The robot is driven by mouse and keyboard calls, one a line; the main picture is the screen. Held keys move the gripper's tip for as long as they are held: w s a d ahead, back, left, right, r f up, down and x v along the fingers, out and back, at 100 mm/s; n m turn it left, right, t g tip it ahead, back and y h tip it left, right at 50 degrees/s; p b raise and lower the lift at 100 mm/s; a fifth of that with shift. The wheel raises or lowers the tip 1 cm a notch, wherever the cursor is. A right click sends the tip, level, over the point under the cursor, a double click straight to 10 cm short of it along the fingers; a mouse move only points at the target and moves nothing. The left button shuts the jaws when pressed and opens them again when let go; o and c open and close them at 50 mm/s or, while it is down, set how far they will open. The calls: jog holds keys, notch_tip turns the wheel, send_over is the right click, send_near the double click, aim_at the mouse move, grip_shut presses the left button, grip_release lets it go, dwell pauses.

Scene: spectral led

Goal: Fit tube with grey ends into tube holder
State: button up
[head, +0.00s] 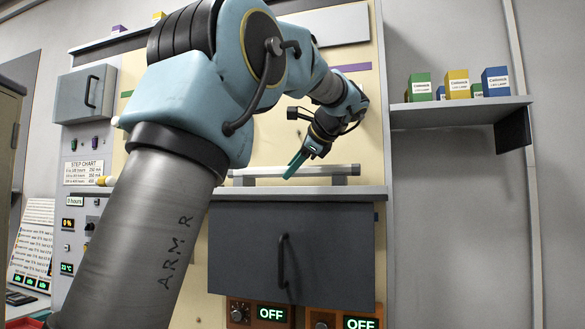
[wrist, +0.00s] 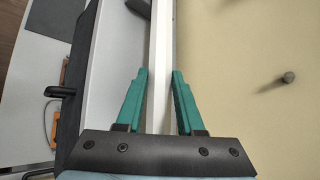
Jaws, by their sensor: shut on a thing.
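A long pale tube (head: 292,171) lies roughly level just above the ledge in the head view, with grey pieces at both ends. In the wrist view the tube (wrist: 160,50) runs lengthwise between the teal fingers. My gripper (head: 293,169) is shut on the tube near its middle; it also shows in the wrist view (wrist: 159,85). I cannot clearly tell whether the grey pieces are the tube's ends alone or include parts of the tube holder. Whether the tube touches the ledge is also unclear.
A grey ledge (head: 300,191) runs below the tube, above a dark cabinet door with a handle (head: 282,262). The cream back panel (head: 265,135) is close behind. A shelf (head: 460,112) with small coloured boxes is at right. A grey knob (wrist: 288,77) sticks out in the wrist view.

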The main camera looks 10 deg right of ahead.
grip_shut()
jog(key=shift+r+p, duration=1.55)
jog(key=shift+p, duration=0.15)
jog(key=r+p, duration=0.1)
jog(key=s+r+p, duration=0.1)
jog(key=r, duration=0.1)
jog(key=r+p, duration=0.2)
jog(key=shift+s+a, duration=0.15)
jog(key=shift+a, duration=0.2)
